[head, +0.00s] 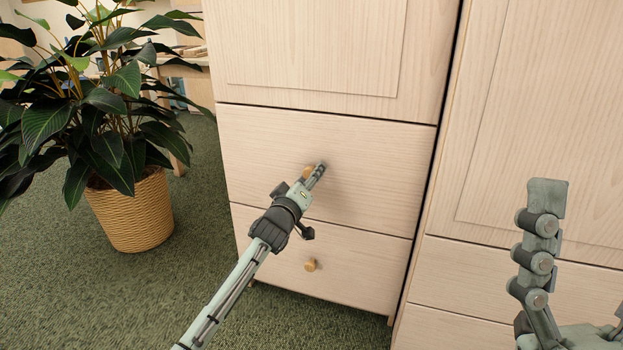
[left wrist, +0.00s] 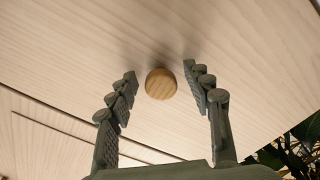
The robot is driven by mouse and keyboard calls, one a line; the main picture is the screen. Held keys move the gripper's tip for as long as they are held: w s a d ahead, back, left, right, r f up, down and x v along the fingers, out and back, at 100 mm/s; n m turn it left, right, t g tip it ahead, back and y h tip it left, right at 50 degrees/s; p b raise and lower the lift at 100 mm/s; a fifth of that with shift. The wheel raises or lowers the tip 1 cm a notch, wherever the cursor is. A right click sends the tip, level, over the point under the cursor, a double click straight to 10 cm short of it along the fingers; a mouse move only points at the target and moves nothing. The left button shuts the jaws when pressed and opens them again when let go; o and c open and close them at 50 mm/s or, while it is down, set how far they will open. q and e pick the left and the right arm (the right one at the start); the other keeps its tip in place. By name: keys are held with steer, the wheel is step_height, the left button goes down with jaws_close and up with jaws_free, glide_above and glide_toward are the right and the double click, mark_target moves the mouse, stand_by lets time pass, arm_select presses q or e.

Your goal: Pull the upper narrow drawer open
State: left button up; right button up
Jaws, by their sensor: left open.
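The upper narrow drawer (head: 250,150) of the pale wood cabinet is shut, its front flush with the cabinet. Its round wooden knob (head: 307,172) is partly hidden by my left gripper (head: 314,171), which is at the drawer front. In the left wrist view the knob (left wrist: 161,84) lies in the gap between the two open fingers of the left gripper (left wrist: 159,72), with room visible on both sides.
A shut lower drawer (head: 350,265) with its own knob (head: 311,265) is below. A cabinet door (head: 320,40) is above, and a wider cabinet (head: 560,120) adjoins on the right. A leafy plant in a woven pot (head: 133,212) stands left on green carpet.

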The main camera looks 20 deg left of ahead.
arm_select(q)
steer(key=shift+w, duration=0.4)
jaws_close()
